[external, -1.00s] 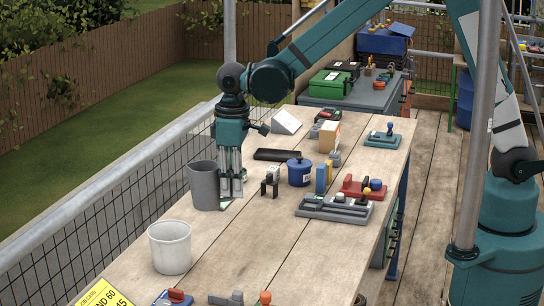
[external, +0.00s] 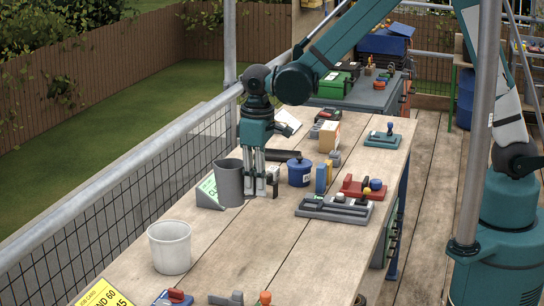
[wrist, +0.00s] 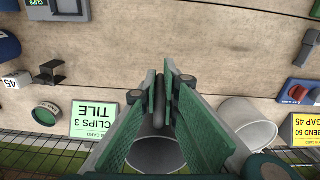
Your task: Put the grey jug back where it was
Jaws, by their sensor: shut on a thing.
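The grey jug (external: 229,183) is upright at the left side of the workbench in the external view. My gripper (external: 261,188) is just right of it, pointing down, with its fingers shut on the jug's handle side. In the wrist view the jug (wrist: 155,152) shows open end up, partly hidden behind the green finger pads of my gripper (wrist: 166,85). I cannot tell whether the jug's base touches the bench or hangs slightly above it.
A green-and-white card stand (external: 208,192) is just left of the jug. A white bucket (external: 170,250) stands nearer the camera. A blue pot (external: 299,172) and a dark bracket (external: 275,182) are to the right. Bare bench (external: 250,235) lies in front.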

